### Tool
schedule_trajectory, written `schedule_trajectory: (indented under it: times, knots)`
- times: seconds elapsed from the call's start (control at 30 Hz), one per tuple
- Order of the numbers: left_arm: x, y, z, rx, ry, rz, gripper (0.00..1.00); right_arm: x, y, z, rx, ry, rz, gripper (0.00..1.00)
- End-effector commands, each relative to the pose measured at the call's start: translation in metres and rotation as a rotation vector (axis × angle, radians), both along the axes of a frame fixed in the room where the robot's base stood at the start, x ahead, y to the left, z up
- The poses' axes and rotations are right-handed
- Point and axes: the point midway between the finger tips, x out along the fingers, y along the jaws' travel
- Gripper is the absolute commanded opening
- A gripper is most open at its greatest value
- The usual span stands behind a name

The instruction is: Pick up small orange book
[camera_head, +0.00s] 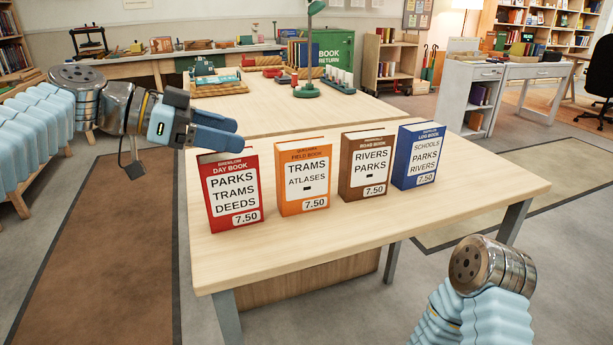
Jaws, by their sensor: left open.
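The small orange book (303,180) stands upright on the wooden table (400,226), its cover reading "TRAMS ATLASES 7.50". A red book (232,192) stands to its left, a brown book (365,168) and a blue book (418,156) to its right, with gaps between them. My left gripper (226,132) is open and empty in the air, above and beside the red book, to the left of the orange book. My right arm comes in at the lower right; its gripper is not visible.
Behind the books, the table has bare room; farther back stand a green lamp (308,60) and stacked items. A white desk (470,85) stands at the right. A brown rug (110,245) covers the floor at left.

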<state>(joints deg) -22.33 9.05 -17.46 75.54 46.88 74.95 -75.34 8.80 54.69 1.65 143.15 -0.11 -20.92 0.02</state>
Motion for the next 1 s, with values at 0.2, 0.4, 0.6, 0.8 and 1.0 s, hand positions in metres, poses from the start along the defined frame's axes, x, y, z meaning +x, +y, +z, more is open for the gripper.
schedule_trajectory:
  times: [0.2, 0.4, 0.6, 0.8, 1.0]
  knots:
    - [0.006, -0.022, -0.009, 0.0, 0.0, 0.0, 0.72, 0.0, 0.0, 0.001, 0.0, 0.0, 0.0, 0.43]
    - [0.007, -0.049, -0.018, 0.0, 0.003, -0.002, 0.72, 0.0, 0.0, 0.006, 0.0, 0.0, 0.0, 0.43]
    - [0.013, -0.069, -0.027, 0.001, 0.0, 0.0, 0.72, 0.0, 0.0, 0.008, 0.001, 0.0, 0.001, 0.43]
    - [0.014, -0.07, -0.029, 0.0, 0.0, 0.001, 0.72, 0.0, 0.0, 0.008, 0.001, 0.0, 0.001, 0.43]
    - [0.014, -0.07, -0.028, 0.0, 0.0, 0.001, 0.46, 0.0, 0.0, 0.008, 0.001, 0.0, 0.001, 0.43]
